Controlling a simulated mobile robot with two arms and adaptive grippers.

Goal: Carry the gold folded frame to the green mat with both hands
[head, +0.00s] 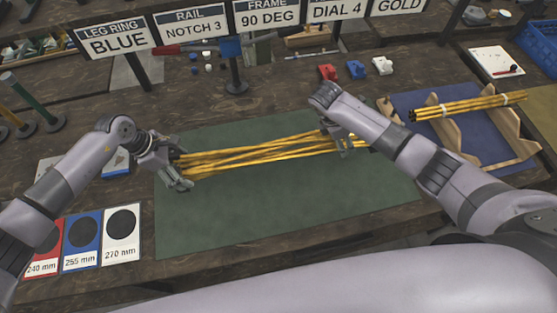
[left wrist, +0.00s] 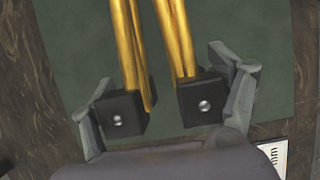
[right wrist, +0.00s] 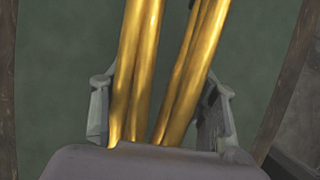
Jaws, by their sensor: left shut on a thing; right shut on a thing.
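The gold folded frame (head: 255,156) is a bundle of long gold rods lying lengthwise over the green mat (head: 290,215) in the head view. My left gripper (head: 178,172) is shut on its left end. In the left wrist view, black end blocks (left wrist: 203,103) sit between the fingers of my left gripper (left wrist: 165,105), with gold rods running away from them. My right gripper (head: 345,145) is shut on the frame near its right end. In the right wrist view, several gold rods (right wrist: 165,75) run between the fingers of my right gripper (right wrist: 160,110). I cannot tell whether the frame touches the mat.
A second gold rod bundle (head: 470,105) rests on a wooden cradle (head: 508,138) over a blue mat (head: 405,100) at the right. Size cards (head: 82,240) lie at the left front. Red, blue and white clips (head: 356,69) and a signpost (head: 235,75) stand behind the green mat.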

